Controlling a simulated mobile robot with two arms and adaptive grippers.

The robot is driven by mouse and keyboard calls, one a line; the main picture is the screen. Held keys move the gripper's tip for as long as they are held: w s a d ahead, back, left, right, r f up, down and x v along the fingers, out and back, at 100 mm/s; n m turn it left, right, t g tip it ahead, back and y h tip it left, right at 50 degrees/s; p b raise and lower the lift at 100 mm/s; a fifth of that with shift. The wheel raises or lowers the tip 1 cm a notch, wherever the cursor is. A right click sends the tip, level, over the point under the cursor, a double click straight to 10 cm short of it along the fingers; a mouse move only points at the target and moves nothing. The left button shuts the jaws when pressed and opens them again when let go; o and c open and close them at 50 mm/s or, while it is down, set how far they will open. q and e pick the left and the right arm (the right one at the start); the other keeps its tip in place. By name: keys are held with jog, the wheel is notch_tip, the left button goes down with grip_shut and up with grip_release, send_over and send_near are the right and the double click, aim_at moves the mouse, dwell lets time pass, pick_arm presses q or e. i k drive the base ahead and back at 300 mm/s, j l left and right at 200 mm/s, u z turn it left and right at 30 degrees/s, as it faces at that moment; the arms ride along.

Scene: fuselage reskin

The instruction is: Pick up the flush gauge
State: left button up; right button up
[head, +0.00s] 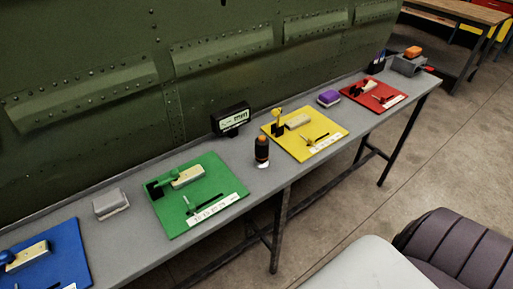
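No item is clearly recognisable as the flush gauge. A black box with a lit display (231,119) stands at the back of the long grey bench (108,231). A black upright tool with an orange top (262,151) stands in front of it, between the green mat (224,170) and the yellow mat (325,125). The green, yellow, red (389,90) and blue (68,246) mats each carry a pale block and small tools, too small to tell exactly. Neither of my grippers shows in the head view.
A riveted green fuselage panel (130,45) rises behind the bench. A grey block (110,203) and a purple block (329,97) lie between mats. A grey holder (408,66) with an orange item stands at the far end. Open floor (335,215) lies right of the bench.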

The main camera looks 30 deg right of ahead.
aim_at(261, 149)
jog(key=z, duration=1.4)
